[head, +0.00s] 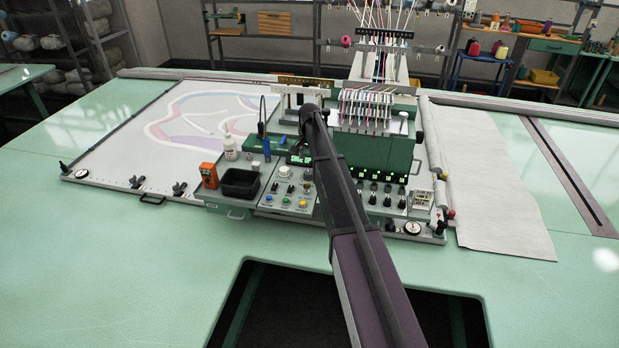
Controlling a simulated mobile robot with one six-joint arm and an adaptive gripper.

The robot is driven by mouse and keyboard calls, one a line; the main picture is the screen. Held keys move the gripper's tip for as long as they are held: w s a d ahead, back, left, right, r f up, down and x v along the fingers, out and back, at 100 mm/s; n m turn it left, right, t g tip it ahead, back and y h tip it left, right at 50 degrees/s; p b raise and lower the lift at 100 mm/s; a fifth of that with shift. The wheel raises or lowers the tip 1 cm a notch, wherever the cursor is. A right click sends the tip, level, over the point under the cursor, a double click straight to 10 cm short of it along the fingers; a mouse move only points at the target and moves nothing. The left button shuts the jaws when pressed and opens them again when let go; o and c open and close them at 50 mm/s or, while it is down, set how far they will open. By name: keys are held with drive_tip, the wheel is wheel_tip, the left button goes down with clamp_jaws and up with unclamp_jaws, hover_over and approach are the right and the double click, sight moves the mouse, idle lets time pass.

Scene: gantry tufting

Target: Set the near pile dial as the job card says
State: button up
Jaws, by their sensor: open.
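The control panel (287,211) stands at the front of the green machine, with coloured buttons and a pale round knob (284,171). Several black knobs (372,200) sit right of my arm. A round white-faced gauge (412,227) sits at the front right corner. I cannot tell which of these is the near pile dial. Lettering is too small to read, and I cannot make out a job card. My arm reaches from the bottom edge over the panel and covers part of it. My gripper does not show; its end of the arm seems hidden behind the nearer link.
A black bin (240,183), an orange box (208,175) and a white bottle (229,148) stand left of the panel. A framed cloth (140,150) lies further left, and pale fabric (490,180) lies right. The table (130,265) has a dark cutout in front.

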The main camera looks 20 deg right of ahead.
sight(309, 172)
drive_tip(key=shift+f+b, duration=3.05)
drive_tip(key=shift+f, duration=0.3)
drive_tip(key=c, duration=1.1)
